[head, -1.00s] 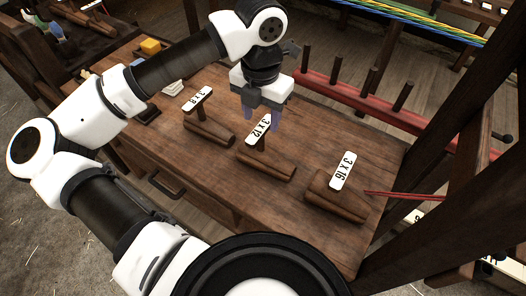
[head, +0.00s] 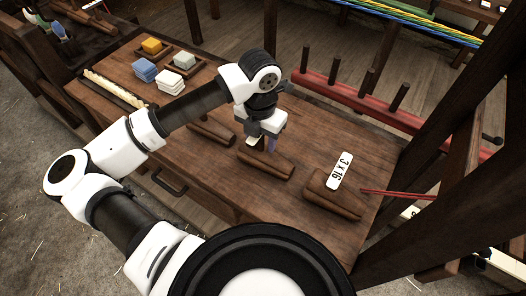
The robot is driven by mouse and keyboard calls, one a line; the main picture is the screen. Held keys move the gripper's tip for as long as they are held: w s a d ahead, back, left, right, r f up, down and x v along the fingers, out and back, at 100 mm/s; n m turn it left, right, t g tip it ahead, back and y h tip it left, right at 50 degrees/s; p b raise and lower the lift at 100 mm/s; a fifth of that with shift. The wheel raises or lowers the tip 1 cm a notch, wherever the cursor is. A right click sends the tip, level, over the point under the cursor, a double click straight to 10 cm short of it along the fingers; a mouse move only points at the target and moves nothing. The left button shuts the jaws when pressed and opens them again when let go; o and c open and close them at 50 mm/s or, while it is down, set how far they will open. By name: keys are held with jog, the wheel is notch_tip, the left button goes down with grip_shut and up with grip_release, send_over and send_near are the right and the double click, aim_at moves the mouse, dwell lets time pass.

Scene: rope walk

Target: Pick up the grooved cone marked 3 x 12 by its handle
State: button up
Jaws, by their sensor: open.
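The grooved cone marked 3 x 12 (head: 268,164) is a brown wooden piece lying on the bench in the middle of the head view. Its tag and upright handle are mostly hidden behind my gripper (head: 264,147). My gripper is open and points down right over this cone, with its fingers at the handle's place. I cannot tell whether the fingers touch the handle.
Another cone with a 3 x 16 tag (head: 340,170) lies to the right, near a red rod (head: 398,194). A third cone (head: 211,134) lies left, partly behind my arm. A red rail with pegs (head: 390,118) runs behind.

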grip_shut()
jog(key=shift+r, duration=0.15)
dwell(0.4)
